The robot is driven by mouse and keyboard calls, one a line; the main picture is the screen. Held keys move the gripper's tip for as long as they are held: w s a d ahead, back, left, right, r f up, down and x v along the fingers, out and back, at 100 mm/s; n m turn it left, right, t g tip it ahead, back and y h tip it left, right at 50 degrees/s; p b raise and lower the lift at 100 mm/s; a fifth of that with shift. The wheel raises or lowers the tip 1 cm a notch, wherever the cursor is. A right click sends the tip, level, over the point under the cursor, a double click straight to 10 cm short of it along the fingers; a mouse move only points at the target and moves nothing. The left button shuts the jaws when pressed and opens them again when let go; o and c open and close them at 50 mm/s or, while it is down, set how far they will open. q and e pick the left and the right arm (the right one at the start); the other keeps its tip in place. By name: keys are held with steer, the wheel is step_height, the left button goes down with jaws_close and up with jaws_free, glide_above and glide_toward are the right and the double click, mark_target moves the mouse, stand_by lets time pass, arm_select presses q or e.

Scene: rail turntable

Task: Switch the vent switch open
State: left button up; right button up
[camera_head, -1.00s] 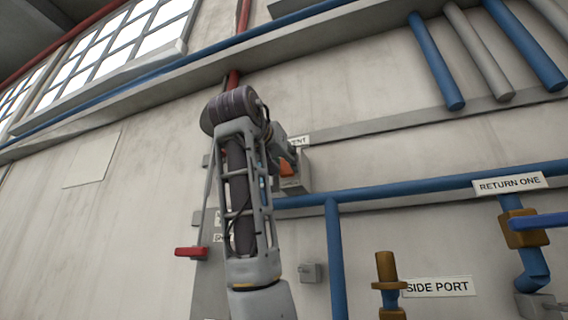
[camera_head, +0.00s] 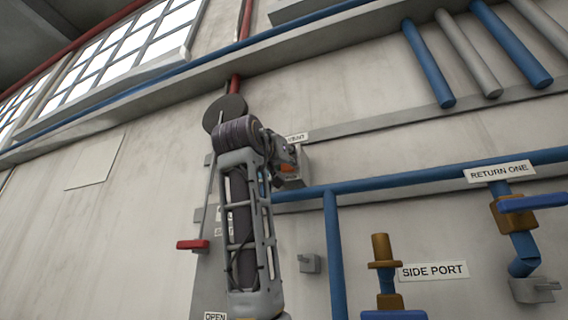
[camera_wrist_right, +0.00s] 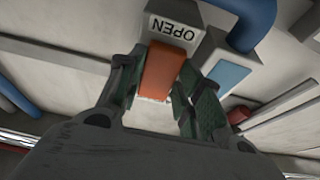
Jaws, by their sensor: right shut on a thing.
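The vent switch is a grey box (camera_head: 302,168) on the wall under a partly hidden label ending in "ENT" (camera_head: 297,137). A small orange part (camera_head: 287,168) shows at its front in the head view. In the right wrist view the orange lever (camera_wrist_right: 160,74) sticks out of the grey box, whose "OPEN" plate (camera_wrist_right: 172,28) appears upside down. My right gripper (camera_wrist_right: 158,95) has its two fingers on either side of the lever and is shut on it. My arm hides part of the switch in the head view. My left gripper is not in view.
A blue pipe (camera_head: 400,184) runs right from below the switch. A brass valve (camera_head: 383,250) stands beside the "SIDE PORT" label (camera_head: 434,271).

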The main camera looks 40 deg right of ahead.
steer(key=shift+f+h+b, duration=0.1)
steer(key=shift+h+b, duration=0.2)
steer(key=shift+h, duration=0.1)
steer(key=o, duration=1)
steer(key=shift+a, duration=0.1)
steer(key=shift+v, duration=5.95)
steer(key=shift+s, duration=0.15)
steer(key=shift+f, duration=0.1)
